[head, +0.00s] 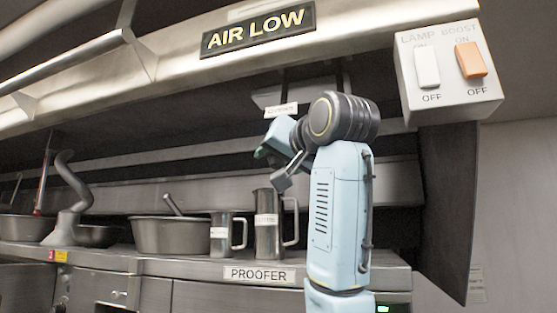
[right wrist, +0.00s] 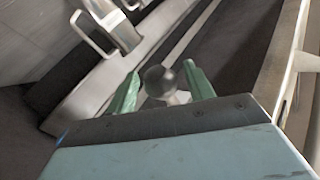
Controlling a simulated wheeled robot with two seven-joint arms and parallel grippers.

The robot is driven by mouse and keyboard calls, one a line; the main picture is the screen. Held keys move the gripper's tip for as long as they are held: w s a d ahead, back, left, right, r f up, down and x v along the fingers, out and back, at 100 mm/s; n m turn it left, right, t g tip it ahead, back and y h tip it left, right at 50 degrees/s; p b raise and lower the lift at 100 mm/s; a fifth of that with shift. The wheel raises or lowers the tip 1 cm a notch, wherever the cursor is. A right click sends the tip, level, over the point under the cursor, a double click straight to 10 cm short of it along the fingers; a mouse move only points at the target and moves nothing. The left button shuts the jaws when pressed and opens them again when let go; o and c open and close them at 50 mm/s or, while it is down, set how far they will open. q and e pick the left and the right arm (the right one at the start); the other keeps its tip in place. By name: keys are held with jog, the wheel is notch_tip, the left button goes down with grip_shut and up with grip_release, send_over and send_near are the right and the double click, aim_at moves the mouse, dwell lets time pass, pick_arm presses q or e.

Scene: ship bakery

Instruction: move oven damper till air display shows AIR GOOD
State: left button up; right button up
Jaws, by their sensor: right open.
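The air display (head: 258,28) on the hood edge reads AIR LOW. My right gripper (head: 272,156) is raised under the hood, below a small white label (head: 281,110) too small to read surely. In the right wrist view, my right gripper (right wrist: 161,76) is open, with green fingers on either side of a round grey knob (right wrist: 160,82), which looks like the damper handle's end. I cannot tell whether the fingers touch it. In the head view the knob is hidden behind my gripper and arm. My left gripper is not in view.
A switch box (head: 449,72) with white LAMP and orange BOOST switches hangs at the right of the hood. Metal jugs (head: 268,228) and a large pan (head: 172,236) stand on the counter below, above the PROOFER label (head: 258,274).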

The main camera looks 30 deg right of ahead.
jog(key=s+a+b, duration=0.2)
jog(key=s+b, duration=1)
jog(key=s, duration=0.1)
jog(key=shift+s, duration=0.15)
dwell(0.6)
